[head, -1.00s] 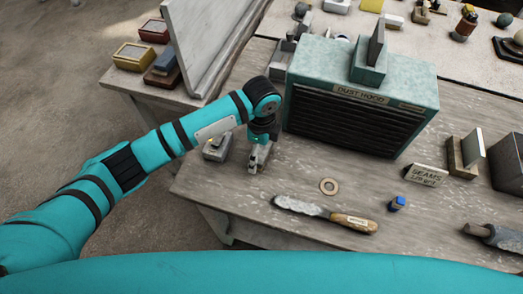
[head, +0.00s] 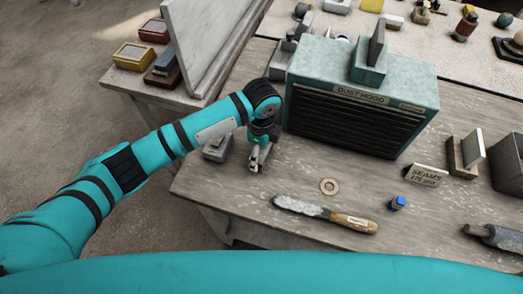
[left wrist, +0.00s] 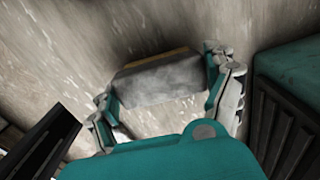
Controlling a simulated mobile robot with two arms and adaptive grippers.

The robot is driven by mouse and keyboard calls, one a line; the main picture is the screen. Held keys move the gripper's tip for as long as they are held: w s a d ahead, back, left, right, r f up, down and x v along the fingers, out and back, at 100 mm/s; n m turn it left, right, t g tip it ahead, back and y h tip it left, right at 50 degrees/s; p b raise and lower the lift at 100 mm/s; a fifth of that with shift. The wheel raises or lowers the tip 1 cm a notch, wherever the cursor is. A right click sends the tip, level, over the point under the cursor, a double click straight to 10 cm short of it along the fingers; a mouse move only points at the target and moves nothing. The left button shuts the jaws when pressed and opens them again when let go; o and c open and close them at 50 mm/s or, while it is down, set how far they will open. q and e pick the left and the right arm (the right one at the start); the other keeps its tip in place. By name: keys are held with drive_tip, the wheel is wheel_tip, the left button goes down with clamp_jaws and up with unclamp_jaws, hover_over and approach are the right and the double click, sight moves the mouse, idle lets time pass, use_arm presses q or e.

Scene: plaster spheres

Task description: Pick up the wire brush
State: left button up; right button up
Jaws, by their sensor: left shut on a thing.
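My left gripper (head: 256,163) points down at the table's left part, in front of the dust hood. In the left wrist view its two fingers (left wrist: 168,92) stand on either side of a grey block-shaped thing with a thin yellowish-brown edge, which I take for the wire brush (left wrist: 160,80). The gripper is shut on it. In the head view the gripper and wrist mostly hide the brush. I cannot tell whether it touches the tabletop. My right gripper is not in view.
The dust hood (head: 355,105) stands close right of the gripper. A small grey block (head: 217,149) lies close to its left. The table's front-left edge is near.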

use_arm(q)
wheel_tip(320, 180, up, 3)
drive_tip(key=shift+f+b, duration=0.1)
drive_tip(key=shift+b, duration=0.45)
drive_tip(key=s+a, duration=0.1)
drive_tip(key=s, duration=0.4)
drive_tip(key=s+a+r+b, duration=0.1)
drive_tip(key=s, duration=0.4)
drive_tip(key=s+a+r+b, duration=0.1)
drive_tip(key=s, duration=0.4)
drive_tip(key=shift+s+a, duration=0.15)
drive_tip(key=shift+s, duration=0.25)
drive_tip(key=o, duration=0.5)
drive_tip(key=shift+c, duration=0.2)
drive_tip(key=c, duration=0.3)
drive_tip(key=shift+w, duration=0.1)
